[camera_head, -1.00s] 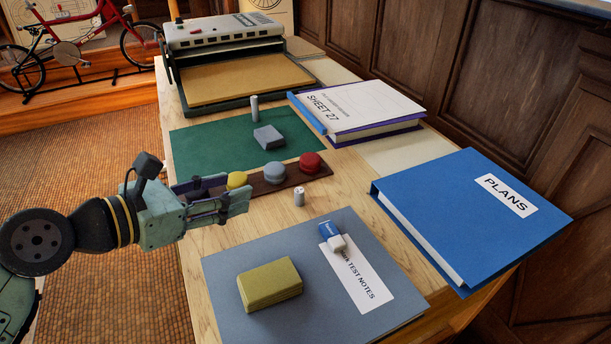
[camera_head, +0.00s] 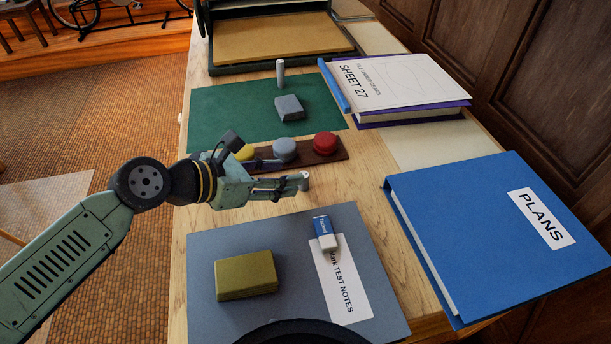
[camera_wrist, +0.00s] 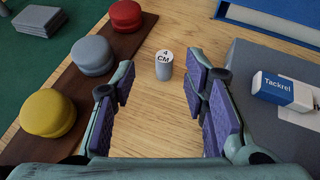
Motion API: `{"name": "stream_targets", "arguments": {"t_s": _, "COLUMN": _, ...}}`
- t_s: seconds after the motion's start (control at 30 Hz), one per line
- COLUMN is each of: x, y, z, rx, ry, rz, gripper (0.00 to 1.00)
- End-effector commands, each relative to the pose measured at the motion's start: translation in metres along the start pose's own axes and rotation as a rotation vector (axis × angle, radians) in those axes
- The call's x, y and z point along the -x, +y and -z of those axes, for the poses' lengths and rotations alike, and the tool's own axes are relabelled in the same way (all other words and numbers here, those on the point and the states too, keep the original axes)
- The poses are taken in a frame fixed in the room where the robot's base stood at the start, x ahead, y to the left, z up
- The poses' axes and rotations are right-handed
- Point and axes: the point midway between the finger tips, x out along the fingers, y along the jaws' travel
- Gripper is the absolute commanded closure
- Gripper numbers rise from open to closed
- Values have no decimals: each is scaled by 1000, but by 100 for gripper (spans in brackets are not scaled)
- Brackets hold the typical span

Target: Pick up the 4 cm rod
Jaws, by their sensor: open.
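The 4 cm rod (camera_wrist: 164,65) is a short pale grey cylinder with "4 CM" on its white top. It stands upright on the bare wood between the button strip and the grey folder. In the head view the rod (camera_head: 305,179) shows at the tip of my gripper (camera_head: 289,186), partly hidden by it. In the wrist view my gripper (camera_wrist: 159,100) is open, its purple-padded fingers apart with bare wood between them. The rod stands just beyond the fingertips, roughly in line with the gap. I see no finger touching it.
A dark strip (camera_head: 325,157) carries yellow, grey and red buttons close by. A taller rod (camera_head: 280,73) and grey block (camera_head: 289,108) are on the green mat (camera_head: 220,110). The grey folder (camera_head: 205,265) holds an eraser (camera_head: 324,233) and olive block (camera_head: 245,275). A blue binder (camera_head: 470,220) lies right.

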Motion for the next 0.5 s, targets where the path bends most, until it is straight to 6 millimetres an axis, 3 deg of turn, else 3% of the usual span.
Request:
{"name": "stream_targets", "arguments": {"t_s": 0.17, "x": -13, "y": -2, "z": -1, "rx": -1, "ry": 1, "rz": 2, "gripper": 59}}
{"name": "stream_targets", "arguments": {"t_s": 0.5, "x": -57, "y": -6, "z": 2, "rx": -1, "ry": 1, "rz": 3, "gripper": 59}}
